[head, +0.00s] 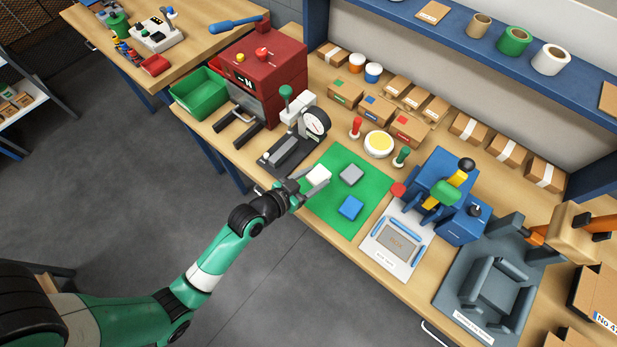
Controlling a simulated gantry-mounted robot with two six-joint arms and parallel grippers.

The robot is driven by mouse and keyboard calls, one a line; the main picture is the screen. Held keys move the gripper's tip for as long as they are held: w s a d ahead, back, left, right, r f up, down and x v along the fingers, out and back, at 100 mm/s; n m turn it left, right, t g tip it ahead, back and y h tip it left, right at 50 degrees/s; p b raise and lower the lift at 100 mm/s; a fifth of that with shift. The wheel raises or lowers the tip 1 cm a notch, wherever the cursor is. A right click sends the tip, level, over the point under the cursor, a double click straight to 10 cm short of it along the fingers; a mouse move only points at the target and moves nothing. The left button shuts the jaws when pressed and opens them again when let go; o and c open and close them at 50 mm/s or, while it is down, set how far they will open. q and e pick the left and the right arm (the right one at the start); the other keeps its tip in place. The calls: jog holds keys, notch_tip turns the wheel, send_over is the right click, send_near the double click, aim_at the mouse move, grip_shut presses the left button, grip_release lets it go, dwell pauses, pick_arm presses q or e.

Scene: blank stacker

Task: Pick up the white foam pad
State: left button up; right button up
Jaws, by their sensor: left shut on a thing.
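The white foam pad (320,174) is at the left part of the green mat (336,215) in the head view. My left gripper (314,184) is shut on the white pad, with its fingers at the pad's lower side. Whether the pad touches the mat or is held just above it, I cannot tell. A grey pad (351,174) and a blue pad (351,208) lie on the mat to the right of the gripper. My right gripper is not clearly in view.
A grey press with a dial (316,123) stands left of the mat. A white board (397,246) and a blue machine (436,182) are to its right. A red machine (265,60) and a green bin (200,91) stand at the far left. Boxes line the back.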

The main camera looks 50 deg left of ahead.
pick_arm(q)
jog(key=w+d+r+p, duration=0.1)
jog(key=w+d+r, duration=0.4)
jog(key=d+r, duration=0.3)
jog(key=d, duration=0.3)
jog(key=shift+d, duration=0.25)
